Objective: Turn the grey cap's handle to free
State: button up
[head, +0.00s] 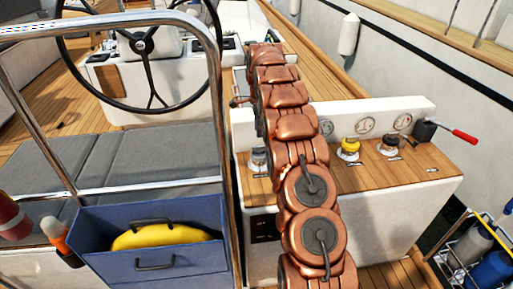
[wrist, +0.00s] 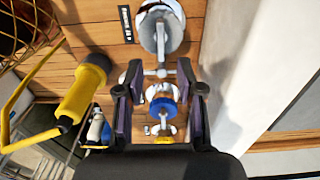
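In the wrist view, a valve with a round pale grey cap (wrist: 160,28) stands at the top middle. A short metal handle (wrist: 161,72) reaches down from it in the picture. My gripper (wrist: 160,68) is open. Its two dark fingers lie left and right of the handle's end, with a gap on both sides; I cannot tell whether they touch it in depth. In the head view, a grey-topped fitting (head: 258,158) shows just left of my arm, partly hidden, and seems to be the same one. My fingertips are not clear there.
A blue cap (wrist: 163,106) and a yellow cap (wrist: 163,131) line up below the grey one; the yellow also shows in the head view (head: 349,147). A dark-topped fitting (head: 390,145) and red lever (head: 464,136) stand farther right. A steel rail (head: 218,120) runs left of my arm.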

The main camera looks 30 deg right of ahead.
aim_at(259, 146)
jog(key=shift+d+f+p, duration=0.15)
jog(key=shift+f+p, duration=0.2)
jog(key=shift+f, duration=0.6)
notch_tip(259, 146, down, 6)
jog(key=shift+f+p, duration=0.1)
jog(key=shift+p, duration=0.7)
grip_shut()
